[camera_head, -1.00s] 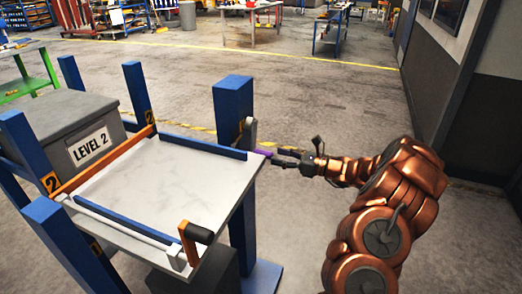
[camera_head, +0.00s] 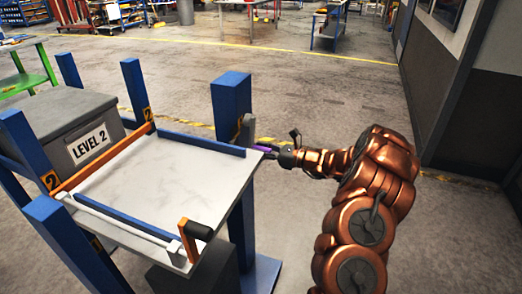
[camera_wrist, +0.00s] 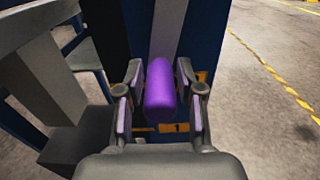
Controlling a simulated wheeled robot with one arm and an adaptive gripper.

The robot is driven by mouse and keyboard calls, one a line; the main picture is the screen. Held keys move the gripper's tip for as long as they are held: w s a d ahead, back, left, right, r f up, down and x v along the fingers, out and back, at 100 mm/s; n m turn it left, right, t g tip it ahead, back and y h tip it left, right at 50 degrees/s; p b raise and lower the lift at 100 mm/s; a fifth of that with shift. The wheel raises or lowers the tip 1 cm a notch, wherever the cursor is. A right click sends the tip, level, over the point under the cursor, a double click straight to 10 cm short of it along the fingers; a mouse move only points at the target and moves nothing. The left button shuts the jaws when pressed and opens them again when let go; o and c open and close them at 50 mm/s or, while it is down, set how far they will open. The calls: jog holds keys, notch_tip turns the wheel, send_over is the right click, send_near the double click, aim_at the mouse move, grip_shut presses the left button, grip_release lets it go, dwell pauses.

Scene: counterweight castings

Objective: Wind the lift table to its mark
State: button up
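The lift table (camera_head: 150,175) has a pale flat top between blue posts. An orange bar (camera_head: 100,160) crosses it near "2" marks on the left posts. A grey crank (camera_head: 247,128) with a purple handle (camera_head: 265,148) sits by the right rear post. In the wrist view, the purple handle (camera_wrist: 160,90) points toward me. My gripper (camera_head: 272,150) is at the handle. In the wrist view my gripper (camera_wrist: 160,80) has a finger on each side of the handle, with narrow gaps showing, so it looks open around it. A "1" mark (camera_wrist: 177,127) shows below the handle.
A grey box labelled LEVEL 2 (camera_head: 65,115) stands beyond the table's left side. A wall (camera_head: 475,110) stands at the right. Open floor (camera_head: 330,90) lies behind.

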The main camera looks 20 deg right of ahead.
grip_shut()
jog(key=shift+w+d+f+n+b, duration=0.1)
jog(key=shift+w+d+n+b, duration=0.1)
jog(key=shift+n+b, duration=0.2)
dwell(0.4)
